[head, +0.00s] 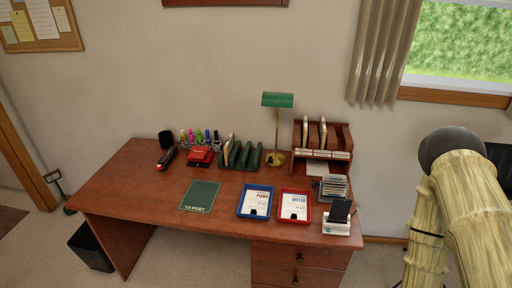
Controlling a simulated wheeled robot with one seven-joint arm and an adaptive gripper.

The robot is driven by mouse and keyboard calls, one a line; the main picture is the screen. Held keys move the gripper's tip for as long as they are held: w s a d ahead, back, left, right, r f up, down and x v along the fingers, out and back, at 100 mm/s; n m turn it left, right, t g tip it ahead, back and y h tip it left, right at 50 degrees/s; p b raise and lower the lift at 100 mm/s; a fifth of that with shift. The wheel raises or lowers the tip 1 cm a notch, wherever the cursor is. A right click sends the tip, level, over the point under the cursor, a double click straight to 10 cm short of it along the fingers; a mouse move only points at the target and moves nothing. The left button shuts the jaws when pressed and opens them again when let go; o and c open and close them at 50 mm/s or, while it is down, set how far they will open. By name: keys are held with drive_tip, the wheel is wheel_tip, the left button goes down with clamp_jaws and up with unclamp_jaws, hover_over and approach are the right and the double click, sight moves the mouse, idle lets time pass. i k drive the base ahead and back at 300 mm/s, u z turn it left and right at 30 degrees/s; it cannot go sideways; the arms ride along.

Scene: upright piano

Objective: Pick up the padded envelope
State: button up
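I cannot single out the padded envelope for certain in the head view. Thin cream and tan items (323,132) stand upright in the slots of a red-brown wooden organizer (345,152) at the desk's back right. Another tan item (228,147) stands in a dark green slotted rack (247,160) at the back middle. Either group could include envelopes, but they are too small to tell. My arm shows at the right edge, in front of the desk's right side. My gripper is not in view.
The desk's left front is clear. A black bin (90,247) stands at left.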

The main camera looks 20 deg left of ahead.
sight(229, 145)
drive_tip(key=u, duration=0.65)
drive_tip(key=i, duration=0.85)
drive_tip(key=u, duration=2.5)
drive_tip(key=k, duration=0.95)
drive_tip(key=z, duration=1.3)
